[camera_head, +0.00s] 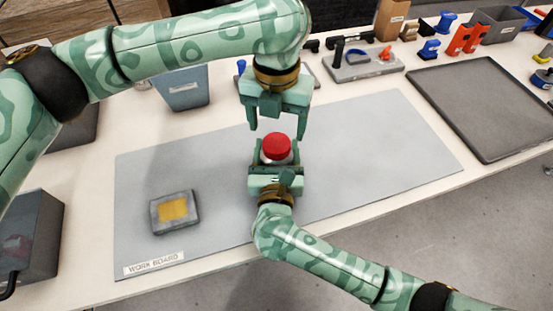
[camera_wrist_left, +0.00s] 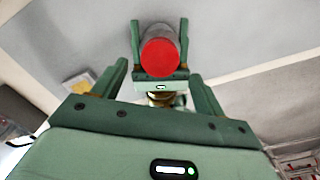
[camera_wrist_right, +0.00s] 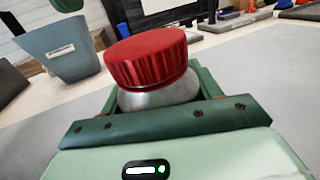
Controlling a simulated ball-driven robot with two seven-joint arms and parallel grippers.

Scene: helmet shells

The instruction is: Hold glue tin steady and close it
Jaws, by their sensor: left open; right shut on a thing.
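The glue tin (camera_head: 283,160) is a pale grey round tin standing on the work board, and it also shows in the right wrist view (camera_wrist_right: 160,95). A ribbed red cap (camera_head: 277,146) sits on its top, and it fills the middle of the left wrist view (camera_wrist_left: 160,51). I cannot tell how tightly the cap sits. My right gripper (camera_head: 276,158) is shut around the tin's body from the front. My left gripper (camera_head: 276,131) is open and empty above the cap, fingers pointing down, apart from it.
The grey work board (camera_head: 370,140) is mostly clear. A grey block with a yellow patch (camera_head: 174,211) lies at its left. A blue-grey bin (camera_head: 184,90) stands behind, and a dark tray (camera_head: 485,105) lies at the right. Several tools and clamps line the back.

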